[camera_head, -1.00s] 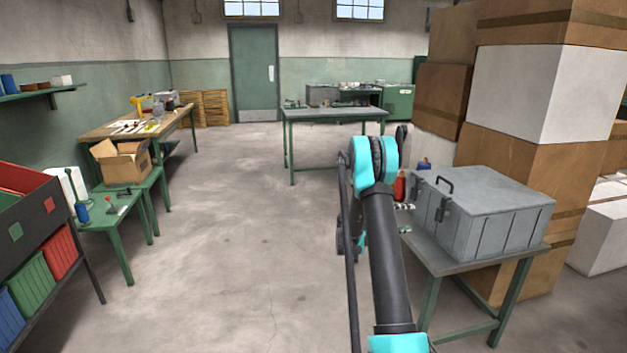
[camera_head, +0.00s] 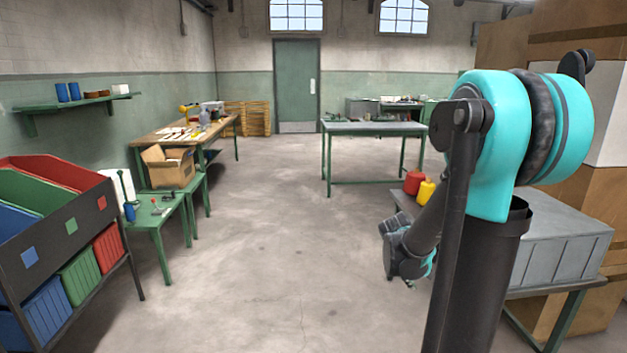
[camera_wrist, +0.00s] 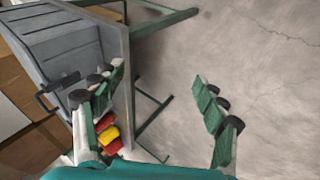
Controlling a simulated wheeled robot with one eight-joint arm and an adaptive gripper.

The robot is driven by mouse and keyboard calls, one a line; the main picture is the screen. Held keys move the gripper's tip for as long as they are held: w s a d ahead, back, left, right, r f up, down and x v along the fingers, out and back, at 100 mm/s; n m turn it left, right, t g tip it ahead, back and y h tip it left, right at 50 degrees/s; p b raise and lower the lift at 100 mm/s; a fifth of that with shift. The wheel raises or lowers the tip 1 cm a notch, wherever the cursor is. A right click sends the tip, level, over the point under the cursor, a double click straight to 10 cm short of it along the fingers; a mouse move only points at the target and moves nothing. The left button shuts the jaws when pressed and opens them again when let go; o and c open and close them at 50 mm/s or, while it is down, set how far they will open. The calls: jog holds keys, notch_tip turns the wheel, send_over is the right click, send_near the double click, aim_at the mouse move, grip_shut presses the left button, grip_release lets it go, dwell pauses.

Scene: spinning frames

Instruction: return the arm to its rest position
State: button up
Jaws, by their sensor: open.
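My arm (camera_head: 480,150) stands tall at the right of the head view, with a turquoise elbow high up and close to the camera. Its forearm folds down to the left, and the wrist (camera_head: 408,250) hangs beside the table at the right. In the wrist view my gripper (camera_wrist: 157,78) is open, its two green-padded fingers wide apart. Only floor and table edge show between them, and nothing is held. The left finger overlaps the view of red and yellow containers.
A grey metal case (camera_head: 565,240) sits on the right table, partly hidden by my arm. Red (camera_head: 413,183) and yellow (camera_head: 427,192) containers stand near it. Stacked cartons (camera_head: 600,215) rise behind. Coloured bins (camera_head: 75,225) are at the left. The middle floor (camera_head: 270,240) is clear.

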jog(key=s+a+f+y, duration=0.4)
jog(key=s+a+y, duration=0.2)
jog(key=s+a, duration=0.8)
jog(key=shift+s+m+t, duration=0.3)
jog(key=shift+s+t, duration=0.1)
jog(key=shift+s, duration=0.5)
jog(key=shift+a+f, duration=0.1)
